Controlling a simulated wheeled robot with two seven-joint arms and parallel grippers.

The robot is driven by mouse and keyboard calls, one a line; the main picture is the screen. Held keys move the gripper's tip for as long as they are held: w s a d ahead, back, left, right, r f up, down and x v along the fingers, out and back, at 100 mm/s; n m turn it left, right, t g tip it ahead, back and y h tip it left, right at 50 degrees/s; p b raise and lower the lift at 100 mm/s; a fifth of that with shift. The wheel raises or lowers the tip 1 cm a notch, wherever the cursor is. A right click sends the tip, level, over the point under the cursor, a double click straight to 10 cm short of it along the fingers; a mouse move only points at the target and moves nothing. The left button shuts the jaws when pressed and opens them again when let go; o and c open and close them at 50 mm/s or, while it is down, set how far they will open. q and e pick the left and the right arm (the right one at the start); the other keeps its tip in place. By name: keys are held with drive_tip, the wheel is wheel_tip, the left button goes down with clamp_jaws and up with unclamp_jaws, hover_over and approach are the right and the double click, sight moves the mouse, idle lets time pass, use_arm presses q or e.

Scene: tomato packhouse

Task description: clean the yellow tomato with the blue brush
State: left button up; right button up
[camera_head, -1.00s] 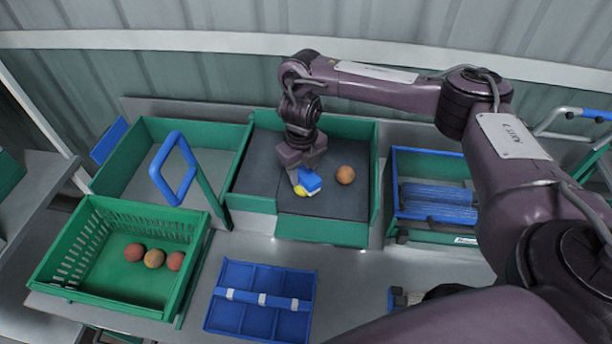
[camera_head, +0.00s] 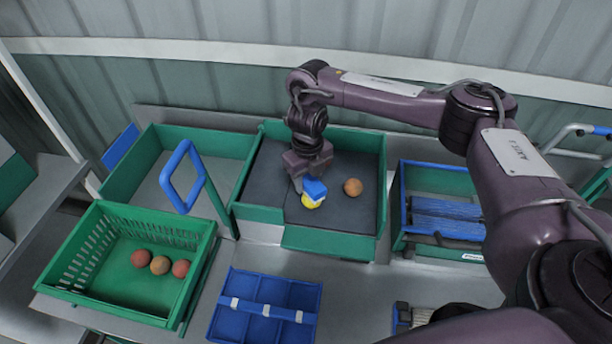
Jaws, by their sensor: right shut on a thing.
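The yellow tomato (camera_head: 312,203) lies on the dark mat of the green-walled tray (camera_head: 335,243), near its front wall. The blue brush (camera_head: 315,187) is directly above the tomato and hides its upper part; the two appear to touch. My right gripper (camera_head: 303,184) reaches down into the tray from above and is shut on the brush. Its fingertips are partly hidden by the brush. My left gripper is not in view.
An orange tomato (camera_head: 353,187) lies right of the brush. A green crate (camera_head: 85,290) with reddish tomatoes stands front left. A blue divided tray (camera_head: 262,339) lies in front. A blue loop handle (camera_head: 165,180) rises at left. A bin (camera_head: 403,215) stands at right.

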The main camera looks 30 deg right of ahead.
sight(317, 188)
drive_tip(key=shift+s+d+f+p, duration=0.1)
drive_tip(key=shift+s+p, duration=0.35)
drive_tip(key=shift+s, duration=0.45)
drive_tip(key=shift+s+d+f+p, duration=0.1)
drive_tip(key=shift+s+p, duration=0.3)
drive_tip(key=shift+s, duration=0.45)
drive_tip(key=shift+s+d, duration=0.1)
drive_tip(key=shift+s, duration=0.35)
drive_tip(key=shift+w, duration=0.1)
drive_tip(key=shift+w+f, duration=0.1)
drive_tip(key=shift+w, duration=0.1)
drive_tip(key=shift+c, duration=0.4)
drive_tip(key=shift+w+b, duration=0.75)
drive_tip(key=shift+w, duration=0.5)
drive_tip(key=shift+w+a, duration=0.3)
drive_tip(key=shift+w, duration=0.65)
drive_tip(key=shift+r, duration=0.2)
